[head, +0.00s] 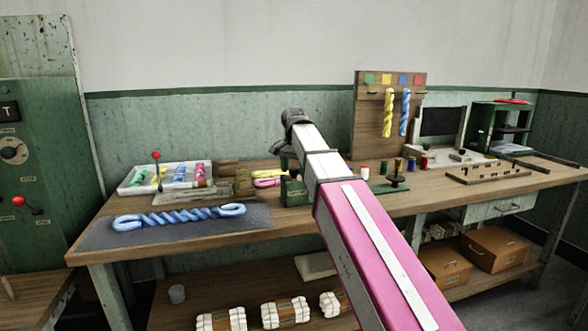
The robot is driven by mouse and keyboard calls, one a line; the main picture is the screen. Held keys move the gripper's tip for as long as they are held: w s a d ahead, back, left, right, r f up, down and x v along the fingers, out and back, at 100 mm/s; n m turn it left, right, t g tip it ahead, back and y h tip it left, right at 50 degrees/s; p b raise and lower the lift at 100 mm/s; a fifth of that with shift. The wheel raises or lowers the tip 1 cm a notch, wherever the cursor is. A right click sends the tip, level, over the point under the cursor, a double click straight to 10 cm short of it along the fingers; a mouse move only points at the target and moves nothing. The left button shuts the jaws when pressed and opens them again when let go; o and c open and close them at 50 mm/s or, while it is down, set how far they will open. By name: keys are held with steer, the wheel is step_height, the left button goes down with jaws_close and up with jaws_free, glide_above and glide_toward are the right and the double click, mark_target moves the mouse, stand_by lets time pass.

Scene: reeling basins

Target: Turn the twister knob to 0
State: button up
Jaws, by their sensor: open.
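A green machine cabinet (45,235) stands at the far left, cut off by the picture's edge. On its front is a round dial with a dark knob (13,150), which I take as the twister knob. Its pointer and markings are too small to read. My arm reaches from the lower right up over the workbench. My gripper (285,150) is at its far end, dark and partly hidden behind the arm, well to the right of the knob and touching nothing that I can see. Its fingers do not show clearly; it appears open and empty.
A red-ball lever (18,201) sits below the knob. The workbench (190,240) holds a blue twisted skein (180,218) on a grey mat, a white tray (128,190) of coloured skeins and a small red-topped lever (156,156). A pegboard (368,125) stands behind.

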steer(key=c, duration=0.9)
steer(key=shift+n, duration=0.3)
